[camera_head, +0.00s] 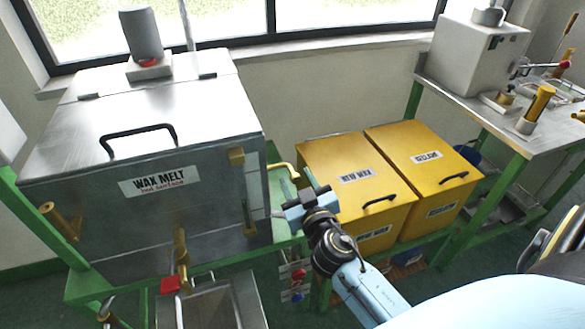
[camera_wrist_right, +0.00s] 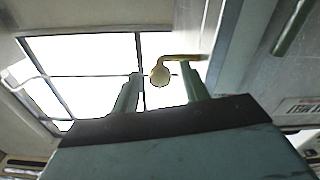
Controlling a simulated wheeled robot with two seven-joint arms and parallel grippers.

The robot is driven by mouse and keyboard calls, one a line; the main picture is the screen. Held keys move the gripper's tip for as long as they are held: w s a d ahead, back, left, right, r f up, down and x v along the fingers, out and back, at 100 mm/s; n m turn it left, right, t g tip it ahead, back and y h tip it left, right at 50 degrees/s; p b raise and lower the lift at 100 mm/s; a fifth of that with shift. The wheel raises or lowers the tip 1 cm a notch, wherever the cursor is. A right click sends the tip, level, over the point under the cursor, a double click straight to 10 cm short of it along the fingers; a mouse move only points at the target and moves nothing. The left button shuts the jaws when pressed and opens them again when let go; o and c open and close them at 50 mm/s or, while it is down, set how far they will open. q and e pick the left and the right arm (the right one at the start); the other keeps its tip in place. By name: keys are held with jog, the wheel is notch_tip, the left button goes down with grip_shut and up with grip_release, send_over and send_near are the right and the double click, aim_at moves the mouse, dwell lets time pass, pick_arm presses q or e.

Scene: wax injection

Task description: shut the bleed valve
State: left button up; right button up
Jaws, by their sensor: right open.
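A brass-yellow bent lever (camera_head: 283,170) sticks out from the right side of the steel wax melt tank (camera_head: 75,205); it looks like the bleed valve, though no label on it is readable. My right gripper (camera_head: 291,195) is open and empty just below and in front of this lever. In the right wrist view, the lever's rounded end (camera_wrist_right: 160,74) shows between my two open fingers (camera_wrist_right: 162,90), beyond their tips or level with them; I cannot tell whether they touch. My left gripper is not in view.
Two yellow wax bins (camera_head: 350,154) stand to the right of my gripper. A brass tap with a red handle (camera_head: 171,285) sits over a steel basin (camera_head: 225,303) at the tank's front. A green-framed bench (camera_head: 470,105) with a machine is at the right.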

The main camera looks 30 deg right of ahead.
jog(key=x, duration=0.2)
jog(key=shift+w, duration=0.3)
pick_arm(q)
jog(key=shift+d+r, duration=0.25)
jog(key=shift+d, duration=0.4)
pick_arm(e)
jog(key=shift+w+d, duration=0.2)
jog(key=shift+w, duration=0.35)
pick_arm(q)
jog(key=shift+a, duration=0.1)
pick_arm(e)
jog(key=shift+c, duration=0.6)
grip_shut()
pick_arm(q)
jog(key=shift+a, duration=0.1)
